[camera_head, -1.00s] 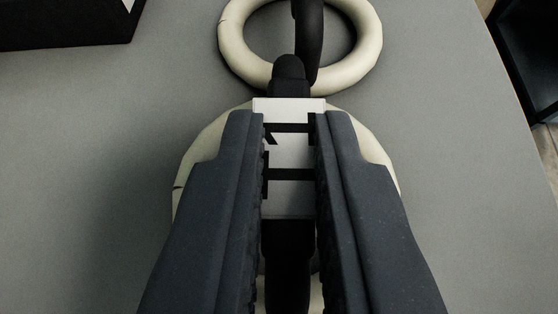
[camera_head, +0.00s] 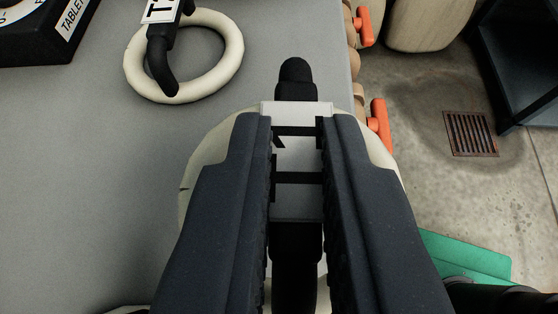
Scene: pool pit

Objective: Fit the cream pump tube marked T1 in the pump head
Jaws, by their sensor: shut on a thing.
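My gripper (camera_head: 297,130) is shut on a black fitting with a white label, part of a cream tube ring (camera_head: 207,150) that shows behind the fingers on both sides. The fingers cover part of the label, so I cannot read its mark for sure. The fitting's rounded black end points up the picture. A second cream tube ring (camera_head: 234,55) lies on the grey table top at upper left. It has a black fitting and a white label (camera_head: 160,10) that starts with a T; the rest is cut off. The pump head cannot be made out in this view.
A black box (camera_head: 30,45) with a label starting "TABLE" stands at the table's upper left. The grey table top (camera_head: 90,190) is clear at left. Past its right edge are orange handles (camera_head: 379,125), a floor drain (camera_head: 470,134), a dark open unit (camera_head: 525,60) and a green object (camera_head: 465,257).

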